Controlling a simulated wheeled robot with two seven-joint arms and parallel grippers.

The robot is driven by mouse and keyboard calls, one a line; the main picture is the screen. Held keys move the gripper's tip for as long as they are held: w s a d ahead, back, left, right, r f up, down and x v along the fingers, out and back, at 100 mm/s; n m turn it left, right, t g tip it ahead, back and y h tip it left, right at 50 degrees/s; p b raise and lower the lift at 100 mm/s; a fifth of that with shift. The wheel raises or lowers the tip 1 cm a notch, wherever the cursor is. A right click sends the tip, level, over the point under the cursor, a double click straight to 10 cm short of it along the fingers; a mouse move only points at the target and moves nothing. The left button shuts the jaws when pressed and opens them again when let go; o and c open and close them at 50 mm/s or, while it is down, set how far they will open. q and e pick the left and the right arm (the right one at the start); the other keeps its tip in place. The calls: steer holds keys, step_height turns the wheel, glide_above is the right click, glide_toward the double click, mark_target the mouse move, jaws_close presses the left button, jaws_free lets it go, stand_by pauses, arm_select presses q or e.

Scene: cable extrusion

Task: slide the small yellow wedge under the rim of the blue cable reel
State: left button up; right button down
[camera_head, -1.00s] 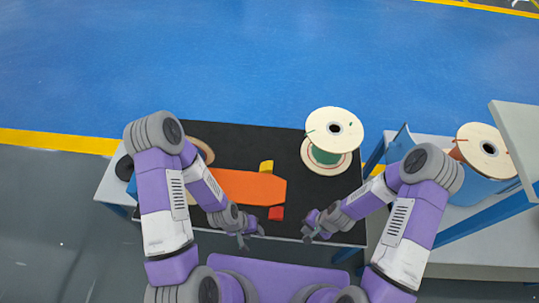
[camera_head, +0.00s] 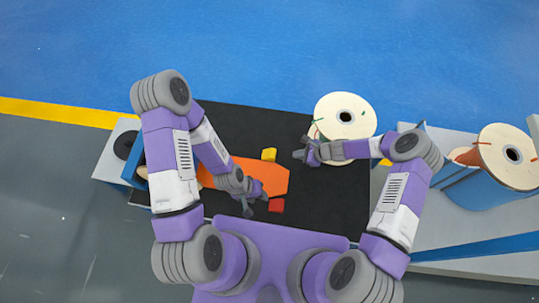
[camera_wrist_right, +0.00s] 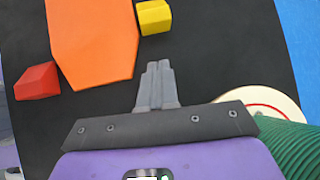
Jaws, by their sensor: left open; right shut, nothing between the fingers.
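The small yellow wedge (camera_head: 268,155) sits on the black mat at the far edge of the orange board (camera_head: 268,180); it also shows in the right wrist view (camera_wrist_right: 154,17). My right gripper (camera_head: 299,154) is shut and empty, right of the wedge and apart from it. Its closed fingers (camera_wrist_right: 158,66) point toward the board and wedge in the wrist view. No reel with clearly blue cable shows; a blue part (camera_head: 136,156) at the left is mostly hidden by my left arm.
A reel with green cable (camera_wrist_right: 288,145) and pale flanges (camera_head: 329,103) stands close beyond my right gripper. A red wedge (camera_head: 276,205) lies near the board's near corner. Another pale-flanged reel (camera_head: 497,151) stands on the right table. Bare black mat (camera_head: 315,205) lies right of the board.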

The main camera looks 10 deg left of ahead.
mark_target(231, 153)
steer(key=b+x, duration=0.3)
steer(key=x, duration=0.3)
steer(key=shift+a+f+b, duration=0.1)
steer(key=shift+f+b, duration=0.2)
steer(key=shift+b, duration=0.1)
arm_select(q)
steer(key=shift+w+a+f+b, duration=0.2)
steer(key=shift+f+b, duration=0.2)
steer(key=shift+f, duration=1.05)
steer(key=shift+w+a+f+b, duration=0.15)
steer(key=shift+f+b, duration=0.2)
steer(key=shift+f, duration=1.1)
arm_select(e)
steer(key=shift+x, duration=1)
arm_select(q)
steer(key=shift+d, duration=0.1)
arm_select(e)
steer(key=shift+a, duration=0.2)
arm_select(q)
steer(key=shift+f+b, duration=1.25)
arm_select(e)
steer(key=shift+s+a+r, duration=0.1)
steer(key=shift+a, duration=2.8)
steer(key=shift+s+a, duration=0.15)
steer(key=shift+a, duration=2.8)
steer(key=shift+a, duration=0.15)
